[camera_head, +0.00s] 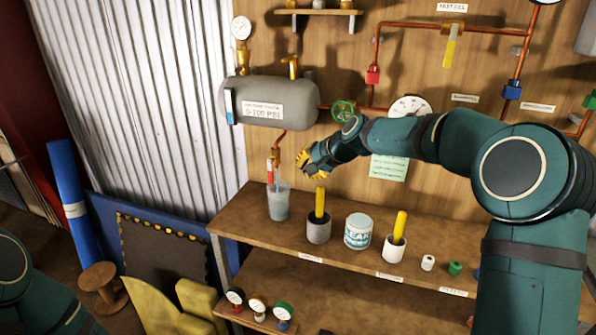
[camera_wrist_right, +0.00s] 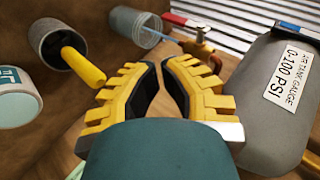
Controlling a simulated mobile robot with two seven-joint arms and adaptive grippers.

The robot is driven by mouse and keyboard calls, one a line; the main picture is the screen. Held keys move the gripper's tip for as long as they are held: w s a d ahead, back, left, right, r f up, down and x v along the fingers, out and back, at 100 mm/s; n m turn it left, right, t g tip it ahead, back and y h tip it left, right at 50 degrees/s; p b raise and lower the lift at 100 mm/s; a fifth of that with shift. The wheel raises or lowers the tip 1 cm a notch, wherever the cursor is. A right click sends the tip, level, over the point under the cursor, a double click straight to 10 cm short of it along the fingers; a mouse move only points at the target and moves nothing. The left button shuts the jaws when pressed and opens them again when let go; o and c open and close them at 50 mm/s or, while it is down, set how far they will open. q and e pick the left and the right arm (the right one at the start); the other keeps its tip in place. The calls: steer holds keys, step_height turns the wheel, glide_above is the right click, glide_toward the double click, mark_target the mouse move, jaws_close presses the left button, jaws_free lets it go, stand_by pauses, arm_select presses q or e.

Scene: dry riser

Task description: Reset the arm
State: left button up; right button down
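My right arm reaches in from the right in the head view. Its yellow-fingered right gripper (camera_head: 312,162) hangs in front of the wall, below the grey tank (camera_head: 270,102) and above the shelf. In the right wrist view the two fingers (camera_wrist_right: 159,65) lean toward each other with a narrow gap between their tips. The gripper looks partly open, and nothing shows between the fingers. Part of my left arm (camera_head: 20,275) shows at the lower left; its gripper is out of view.
Below the gripper, the wooden shelf (camera_head: 245,217) bears a clear jar (camera_head: 279,205), a grey cup (camera_head: 318,230) with a yellow-handled tool, a tin (camera_head: 358,232) and a white cup (camera_head: 394,250). Behind are copper pipes, a green valve wheel (camera_head: 343,110) and a brass tap (camera_head: 275,157).

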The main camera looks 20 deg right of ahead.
stand_by(0.3)
steer(key=s+a+f+n+g+h, duration=0.1)
steer(key=s+a+f+g, duration=0.15)
steer(key=s+f, duration=0.65)
steer(key=s+a+f+n+g, duration=0.1)
steer(key=s+a+f+n, duration=0.15)
steer(key=f, duration=1.35)
steer(key=s+a+f+n+g, duration=0.1)
steer(key=s+a+f, duration=0.1)
steer(key=s+f, duration=0.2)
steer(key=s+a+f+n+g, duration=0.1)
steer(key=s+f, duration=0.3)
steer(key=s, duration=0.7)
steer(key=s+a+f+n+g, duration=0.1)
steer(key=s+f, duration=0.3)
steer(key=s, duration=0.4)
steer(key=shift+s+a+f+h, duration=0.15)
steer(key=shift+a+f+h, duration=0.15)
steer(key=shift+a, duration=0.6)
